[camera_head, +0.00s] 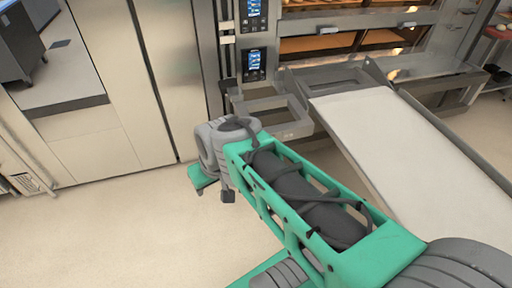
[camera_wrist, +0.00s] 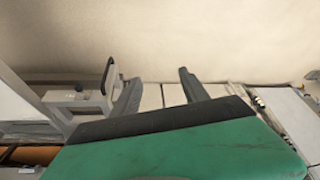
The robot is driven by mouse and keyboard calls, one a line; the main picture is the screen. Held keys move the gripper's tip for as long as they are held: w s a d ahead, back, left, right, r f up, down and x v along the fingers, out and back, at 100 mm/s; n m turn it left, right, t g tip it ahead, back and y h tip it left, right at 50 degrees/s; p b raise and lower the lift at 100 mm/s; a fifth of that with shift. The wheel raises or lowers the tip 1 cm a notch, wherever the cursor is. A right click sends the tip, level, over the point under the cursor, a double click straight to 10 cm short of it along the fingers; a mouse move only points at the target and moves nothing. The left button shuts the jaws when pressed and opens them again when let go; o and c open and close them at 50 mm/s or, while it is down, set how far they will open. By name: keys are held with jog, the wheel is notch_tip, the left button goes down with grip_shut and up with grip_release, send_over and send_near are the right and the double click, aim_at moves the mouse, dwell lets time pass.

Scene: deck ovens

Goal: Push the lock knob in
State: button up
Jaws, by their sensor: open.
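My gripper (camera_wrist: 160,76) is open and empty in the wrist view, with its two dark fingers spread apart. A small black upright handle or knob (camera_wrist: 108,75) stands on a grey metal bracket (camera_wrist: 76,104) just left of the left finger. They look close in the picture, but I cannot tell whether they touch. I cannot tell for certain that this black part is the lock knob. In the head view my green arm reaches toward the loader frame, and my gripper's fingers cannot be made out clearly there.
A loader with a pale belt (camera_head: 395,140) slopes across the right side. Its metal end frame (camera_head: 285,130) lies beside my arm. Oven decks (camera_head: 330,42) and control panels (camera_head: 254,64) stand behind. Steel cabinets (camera_head: 120,80) are at left. The floor (camera_head: 110,235) at lower left is clear.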

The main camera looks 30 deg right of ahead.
jog(key=shift+o, duration=0.5)
jog(key=w+d+f+t+b, duration=0.1)
jog(key=w+d+f+b, duration=0.2)
jog(key=f, duration=0.4)
jog(key=w+d+f+t+b, duration=0.2)
jog(key=w+d+f+b, duration=0.1)
jog(key=w+f+b, duration=0.3)
jog(key=shift+w+f, duration=0.35)
jog(key=shift+w, duration=0.75)
jog(key=w+d+f+m+t+h+b, duration=0.1)
jog(key=w+d+f+m+t+b, duration=0.2)
jog(key=d+f+b, duration=0.5)
jog(key=w+d+f+t+h+b, duration=0.1)
jog(key=w+d+f+t+b, duration=0.35)
jog(key=d, duration=0.55)
jog(key=s+d+f+m+h+b, duration=0.2)
jog(key=d+h+b, duration=0.1)
jog(key=d, duration=0.3)
jog(key=s+d+f+m+h+b, duration=0.2)
jog(key=d+m+h, duration=0.1)
jog(key=d, duration=0.3)
jog(key=shift+t+h, duration=0.3)
jog(key=shift+t, duration=0.15)
jog(key=x, duration=0.5)
jog(key=d+x, duration=0.1)
jog(key=x, duration=0.1)
jog(key=shift+d+r, duration=0.2)
jog(key=shift+r, duration=0.05)
jog(key=shift+s, duration=0.1)
jog(key=shift+c, duration=0.5)
